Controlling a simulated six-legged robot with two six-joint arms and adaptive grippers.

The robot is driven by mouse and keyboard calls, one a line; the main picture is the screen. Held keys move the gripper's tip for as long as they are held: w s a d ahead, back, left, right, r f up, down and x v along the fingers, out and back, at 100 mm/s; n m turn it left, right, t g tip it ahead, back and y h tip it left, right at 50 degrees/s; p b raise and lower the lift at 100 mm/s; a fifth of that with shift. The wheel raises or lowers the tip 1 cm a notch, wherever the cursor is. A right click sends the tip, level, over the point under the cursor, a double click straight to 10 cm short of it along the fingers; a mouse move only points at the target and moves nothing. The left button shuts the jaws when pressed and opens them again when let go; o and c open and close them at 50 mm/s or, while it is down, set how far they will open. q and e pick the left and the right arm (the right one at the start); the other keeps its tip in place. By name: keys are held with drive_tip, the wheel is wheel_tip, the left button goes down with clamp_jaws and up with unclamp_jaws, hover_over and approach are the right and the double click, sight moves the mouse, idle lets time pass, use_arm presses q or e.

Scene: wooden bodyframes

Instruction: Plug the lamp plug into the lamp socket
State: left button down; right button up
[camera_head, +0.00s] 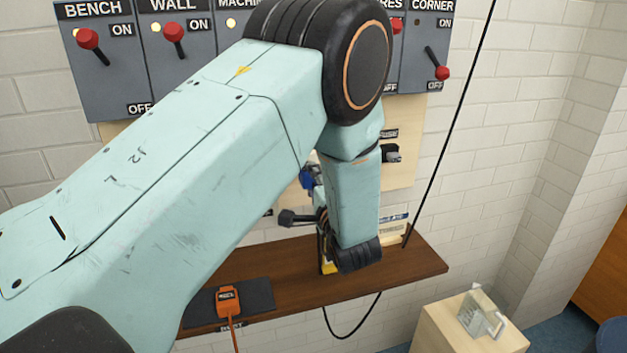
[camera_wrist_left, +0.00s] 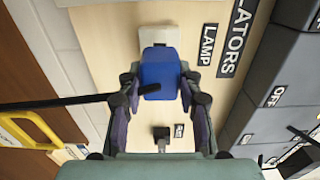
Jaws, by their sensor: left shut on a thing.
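The blue lamp plug (camera_wrist_left: 160,72) is between the fingers of my left gripper (camera_wrist_left: 159,88) in the left wrist view, and the gripper is shut on it. The white lamp socket (camera_wrist_left: 158,36) on the wooden board lies just beyond the plug, beside the LAMP label. The plug covers part of the socket, so I cannot tell whether they touch. In the head view a bit of the blue plug (camera_head: 306,178) shows beside my left arm, which hides the socket and most of the gripper. My right gripper is not in view.
A wooden shelf (camera_head: 415,262) runs below the board, with an orange device (camera_head: 228,300) on a dark mat. A black cable (camera_head: 458,120) hangs at the right. Switch boxes (camera_head: 182,55) line the wall above. A light wooden block (camera_head: 455,325) stands at lower right.

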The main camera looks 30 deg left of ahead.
sight(314, 182)
use_arm(q)
drive_tip(key=shift+p+x, duration=0.3)
drive_tip(key=shift+x, duration=1.15)
idle(0.5)
drive_tip(key=c, duration=0.8)
unclamp_jaws()
drive_tip(key=shift+v, duration=3.8)
